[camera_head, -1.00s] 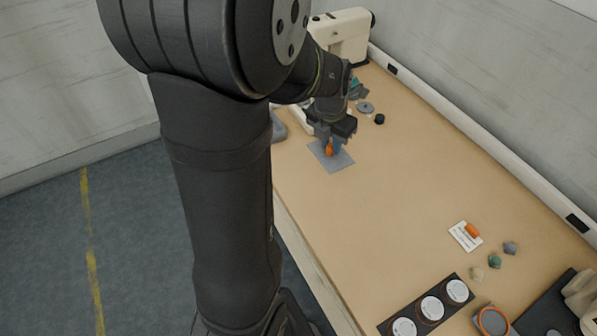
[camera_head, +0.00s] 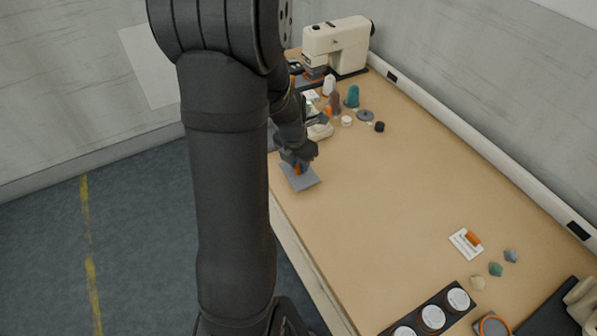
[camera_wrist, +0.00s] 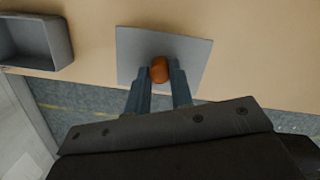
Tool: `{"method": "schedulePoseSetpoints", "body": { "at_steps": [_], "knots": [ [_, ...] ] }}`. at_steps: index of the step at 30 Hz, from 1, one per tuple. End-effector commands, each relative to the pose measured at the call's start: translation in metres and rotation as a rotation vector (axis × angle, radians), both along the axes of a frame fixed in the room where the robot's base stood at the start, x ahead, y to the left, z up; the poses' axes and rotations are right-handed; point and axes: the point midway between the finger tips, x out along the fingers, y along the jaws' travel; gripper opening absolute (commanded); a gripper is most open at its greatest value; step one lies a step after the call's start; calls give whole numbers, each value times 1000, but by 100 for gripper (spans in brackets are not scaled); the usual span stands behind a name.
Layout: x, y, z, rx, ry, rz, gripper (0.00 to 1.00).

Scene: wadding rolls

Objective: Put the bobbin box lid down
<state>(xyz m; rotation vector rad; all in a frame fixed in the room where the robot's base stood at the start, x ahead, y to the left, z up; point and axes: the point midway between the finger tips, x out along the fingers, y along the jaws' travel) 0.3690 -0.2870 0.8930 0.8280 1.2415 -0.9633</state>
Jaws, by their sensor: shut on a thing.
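The bobbin box lid is a flat grey square plate (camera_wrist: 130,45) with an orange knob (camera_wrist: 159,69) on it. In the wrist view my gripper (camera_wrist: 160,76) is shut on the knob, one blue-grey finger on each side. In the head view the lid (camera_head: 304,184) is near the left edge of the table, with my gripper (camera_head: 299,168) above it. Part of the lid reaches over the table edge in the wrist view. I cannot tell whether it touches the tabletop.
An open grey box (camera_wrist: 37,42) is left of the lid in the wrist view. A sewing machine (camera_head: 337,44) stands at the back, with spools and small items in front of it. A white card (camera_head: 466,243) lies at right. The middle of the table is clear.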

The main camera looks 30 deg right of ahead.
Motion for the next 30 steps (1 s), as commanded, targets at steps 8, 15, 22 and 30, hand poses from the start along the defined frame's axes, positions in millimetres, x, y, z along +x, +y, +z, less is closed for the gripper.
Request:
{"method": "schedulePoseSetpoints", "body": {
  "at_steps": [8,15,22,30],
  "knots": [
    [-1,0,-33,2,3,-1,0],
    [-1,0,-39,0,0,-1,0],
    [0,0,-42,0,0,-1,25],
    [0,0,-42,0,0,-1,42]
  ]
}}
